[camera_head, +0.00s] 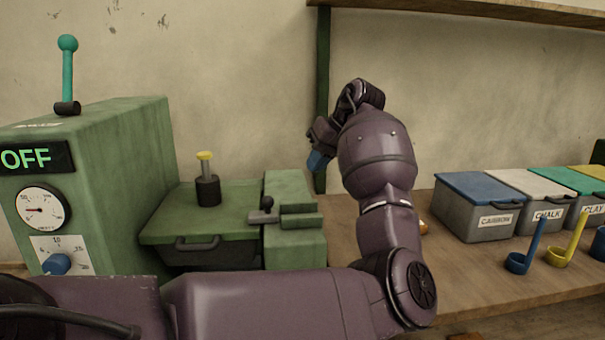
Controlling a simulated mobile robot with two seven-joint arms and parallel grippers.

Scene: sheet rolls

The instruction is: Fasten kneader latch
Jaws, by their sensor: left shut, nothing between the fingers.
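The green kneader (125,150) stands at the left. Its lid (225,225) lies flat and looks closed, with a dark handle on its front edge. The latch (266,210), a grey bar with a dark knob, sits at the lid's right edge beside slotted green blocks (297,215). I cannot tell whether the bar is engaged in the slot. My left gripper (317,160) is above and to the right of the latch, with blue fingertips pointing down. It is shut, empty and apart from the latch. My right gripper is out of view.
A panel reading OFF (35,158), a dial (42,207) and a teal lever (67,75) are on the kneader. Labelled bins (478,225) and coloured scoops (520,260) stand at the right. A shelf (460,10) hangs above. My left arm crosses the foreground.

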